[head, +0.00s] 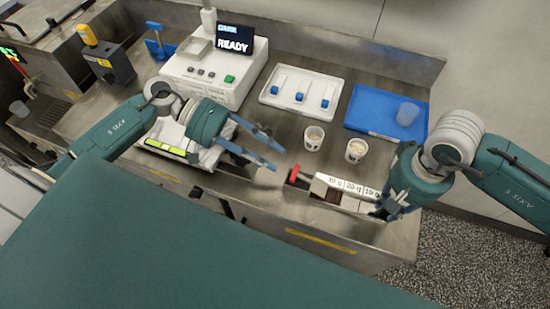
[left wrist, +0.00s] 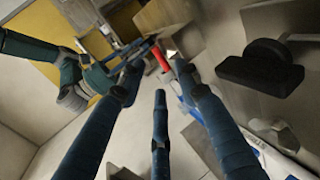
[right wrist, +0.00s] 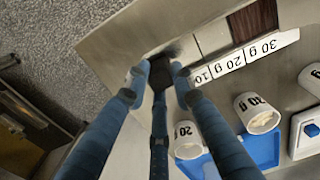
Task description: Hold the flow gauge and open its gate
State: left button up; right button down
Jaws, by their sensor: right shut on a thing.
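The flow gauge (head: 347,187) is a long narrow piece with white weight labels and a brown section. It lies along the front right of the steel bench, and its labels also show in the right wrist view (right wrist: 248,57). A red handle (head: 294,173) is at its left end; it also shows in the left wrist view (left wrist: 161,59). My right gripper (head: 380,207) is shut on the gauge's right end, where its fingers hide part of it. My left gripper (head: 279,157) is open and empty, to the left of the red handle and apart from it.
Two labelled cups (head: 314,138) stand behind the gauge. Further back are a white tray (head: 264,99) with blue-topped items and a blue tray (head: 357,122) with a blue cup. A white machine (head: 238,90) reading READY stands at back left.

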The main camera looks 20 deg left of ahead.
jog(key=shift+d, duration=0.15)
jog(key=c, duration=1.4)
grip_release()
notch_tip(320, 180, up, 12)
notch_tip(320, 180, up, 6)
jog(key=shift+p, duration=0.65)
jog(key=shift+f, duration=0.1)
